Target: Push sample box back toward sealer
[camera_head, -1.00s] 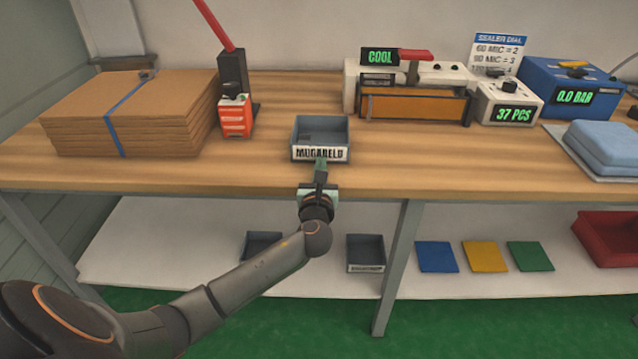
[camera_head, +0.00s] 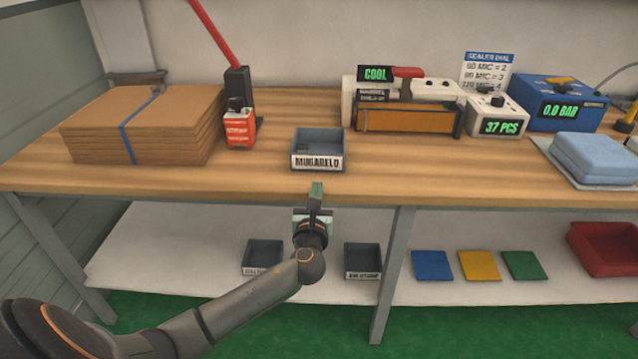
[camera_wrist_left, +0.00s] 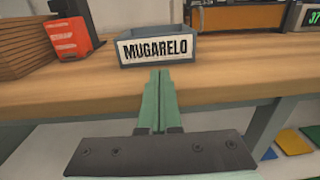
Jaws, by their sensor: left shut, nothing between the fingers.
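The sample box (camera_head: 319,148) is a small open grey tray with a white label reading MUGARELO. It stands on the wooden table near its middle, and it also shows in the left wrist view (camera_wrist_left: 158,47). The sealer (camera_head: 408,103), white with an orange-brown front panel and a COOL display, stands farther back to the right of the box. My left gripper (camera_head: 317,190) is shut and empty at the table's front edge. Its fingertips (camera_wrist_left: 159,78) are apart from the box, in front of its label. My right gripper is not in view.
Strapped cardboard (camera_head: 140,125) and a red-and-black tool (camera_head: 239,125) stand left of the box. A counter reading 37 PCS (camera_head: 495,115), a blue unit (camera_head: 560,103) and blue pads (camera_head: 594,157) are at right. The wood (camera_head: 420,165) right of the box is clear.

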